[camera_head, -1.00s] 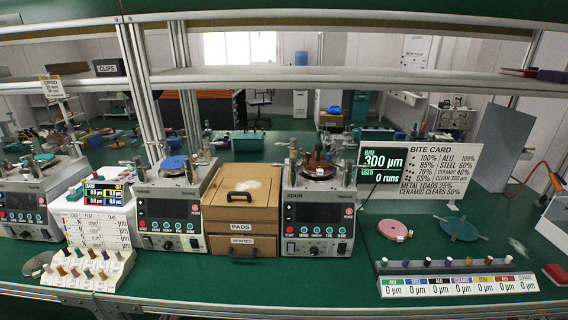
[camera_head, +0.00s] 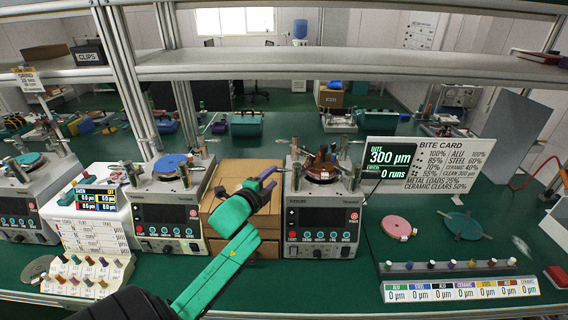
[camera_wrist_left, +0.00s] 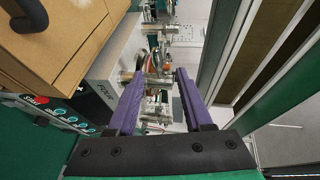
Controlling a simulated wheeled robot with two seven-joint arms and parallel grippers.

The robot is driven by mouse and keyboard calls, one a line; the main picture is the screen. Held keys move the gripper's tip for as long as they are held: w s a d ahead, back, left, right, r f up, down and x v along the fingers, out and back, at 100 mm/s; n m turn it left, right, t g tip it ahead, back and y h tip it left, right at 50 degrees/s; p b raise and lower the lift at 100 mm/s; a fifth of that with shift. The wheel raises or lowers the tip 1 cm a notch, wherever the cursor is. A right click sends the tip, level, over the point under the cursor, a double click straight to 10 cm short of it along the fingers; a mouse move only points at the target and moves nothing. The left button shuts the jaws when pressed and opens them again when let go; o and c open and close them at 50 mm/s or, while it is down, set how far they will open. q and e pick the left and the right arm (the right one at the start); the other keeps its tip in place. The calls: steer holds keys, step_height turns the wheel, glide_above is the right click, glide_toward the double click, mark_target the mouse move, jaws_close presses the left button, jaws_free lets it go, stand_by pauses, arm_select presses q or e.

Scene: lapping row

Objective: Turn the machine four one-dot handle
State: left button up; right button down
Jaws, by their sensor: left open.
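Machine four (camera_head: 322,217) stands right of centre in the head view, a grey unit with a dark screen and a row of buttons. On its top are a reddish-brown plate (camera_head: 322,166) and several upright metal posts with handles (camera_head: 294,165). Any dots on them are too small to tell, so I cannot tell which handle is the one-dot one. My left gripper (camera_head: 274,178), with purple fingers, is open and apart from the machine, just left of its top. In the left wrist view, the metal parts (camera_wrist_left: 158,78) show beyond and between the open fingers. My right gripper is not in view.
Brown drawer boxes (camera_head: 222,176) stand left of machine four, partly behind my left arm. Machine three (camera_head: 168,216) is farther left. A shelf (camera_head: 340,67) runs overhead. A pink disc (camera_head: 396,227) and a bite card board (camera_head: 425,162) are at right.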

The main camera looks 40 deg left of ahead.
mark_target(288, 170)
arm_select(q)
steer(key=p+x, duration=0.1)
steer(key=x, duration=0.9)
steer(key=shift+f+p, duration=0.15)
steer(key=shift+p, duration=0.15)
steer(key=shift+a, duration=0.15)
steer(key=shift+c, duration=0.3)
steer(key=shift+f, duration=0.1)
jaws_close()
